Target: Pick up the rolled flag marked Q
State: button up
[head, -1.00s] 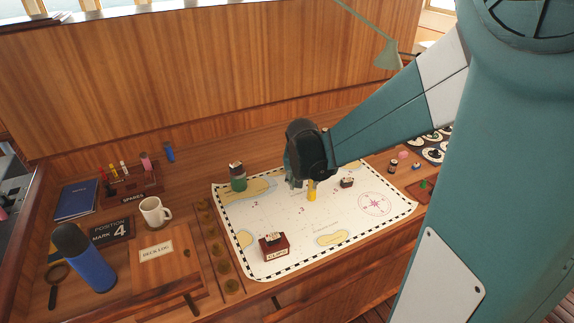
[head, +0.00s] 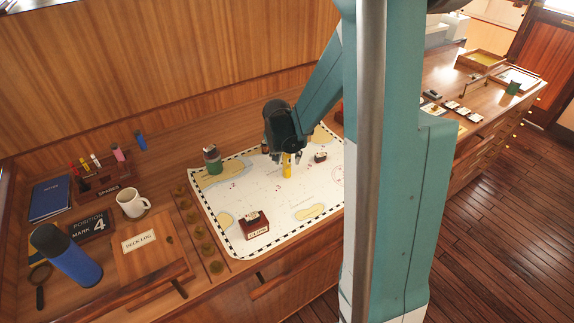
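A small yellow upright roll (head: 287,168) stands on the white chart (head: 262,188); no letter is readable on it. My gripper (head: 287,158) points down right above and around its top, as seen in the head view. Its fingers look spread, one to each side of the roll, with a gap visible. I cannot tell how deep the roll sits between them. More small coloured rolls, including a yellow one (head: 86,167), stand in the rack marked SPARES (head: 103,188) at the left; their letters are too small to read.
On the chart stand a dark red block (head: 257,225), a green-and-dark item (head: 211,160) and a small dark block (head: 320,157). A wooden wall rises behind.

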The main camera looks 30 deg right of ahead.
aim_at(289, 165)
jog(key=shift+x, duration=1.3)
jog(key=shift+f, duration=0.1)
jog(key=shift+x, duration=2.55)
jog(key=shift+w+a, duration=0.1)
jog(key=shift+a, duration=0.05)
jog(key=c, duration=1.1)
